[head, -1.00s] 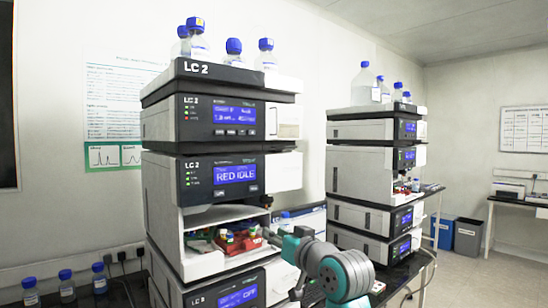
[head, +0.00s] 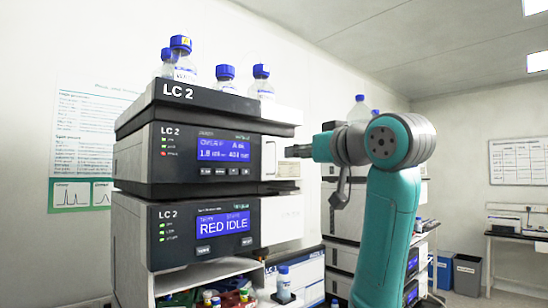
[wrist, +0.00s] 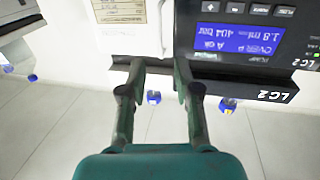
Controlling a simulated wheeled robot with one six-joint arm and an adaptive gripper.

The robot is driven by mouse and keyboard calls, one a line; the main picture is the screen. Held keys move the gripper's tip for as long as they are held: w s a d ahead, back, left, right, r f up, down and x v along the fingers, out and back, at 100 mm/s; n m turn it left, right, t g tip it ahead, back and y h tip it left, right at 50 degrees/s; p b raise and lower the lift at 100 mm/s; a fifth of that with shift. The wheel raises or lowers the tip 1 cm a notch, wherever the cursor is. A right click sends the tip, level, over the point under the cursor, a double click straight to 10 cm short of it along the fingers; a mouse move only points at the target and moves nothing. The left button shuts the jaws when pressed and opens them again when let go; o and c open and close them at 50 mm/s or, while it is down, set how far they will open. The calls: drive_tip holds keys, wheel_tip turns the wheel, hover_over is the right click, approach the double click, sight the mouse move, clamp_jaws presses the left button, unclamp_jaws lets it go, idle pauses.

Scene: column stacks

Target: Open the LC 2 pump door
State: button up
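The LC 2 pump module (head: 215,157) has a dark front with a lit blue display, below the top tray marked LC 2. Its front looks closed. A thin pale upright handle (head: 270,158) is at the right end of that front; it also shows in the wrist view (wrist: 167,28). My gripper (head: 294,151) is just right of the handle in the head view. In the wrist view my gripper (wrist: 158,66) has its two fingers apart with nothing between them; the handle lies ahead, between the lines of the fingers. I see no contact.
Blue-capped bottles (head: 181,60) stand on top of the stack. A second stack (head: 340,205) stands behind my arm.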

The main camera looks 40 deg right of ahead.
sight(276, 169)
drive_tip(key=w, duration=0.3)
drive_tip(key=w+d, duration=0.1)
drive_tip(key=w, duration=0.6)
drive_tip(key=shift+w+d, duration=0.2)
drive_tip(key=shift+d, duration=0.15)
clamp_jaws()
